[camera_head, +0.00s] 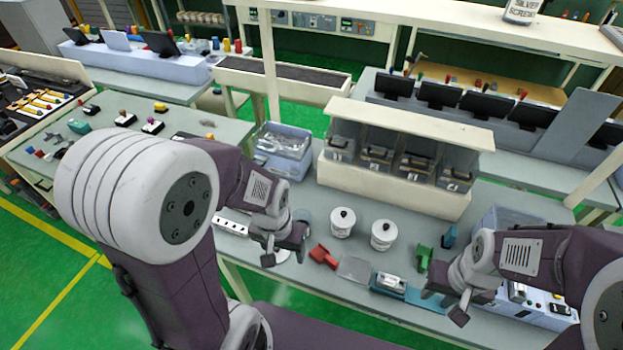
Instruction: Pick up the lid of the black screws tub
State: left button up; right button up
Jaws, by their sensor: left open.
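Two white tubs stand side by side on the grey bench, a left tub (342,229) and a right tub (382,242). Each has a lid on with a dark knob, the left lid (343,213) and the right lid (384,227). Their labels are too small to read, so I cannot tell which is the black screws tub. My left gripper (276,250) is open, left of both tubs and apart from them. My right gripper (456,302) is right of the tubs, near the bench front; its fingers are too small to judge.
A shelf unit with clear bins (397,158) stands behind the tubs. A red object (323,256), a small device on a teal mat (388,282) and a green object (423,257) lie in front and right. A blue crate (283,150) stands back left.

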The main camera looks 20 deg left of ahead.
aim_at(282, 255)
jog(key=u, duration=0.8)
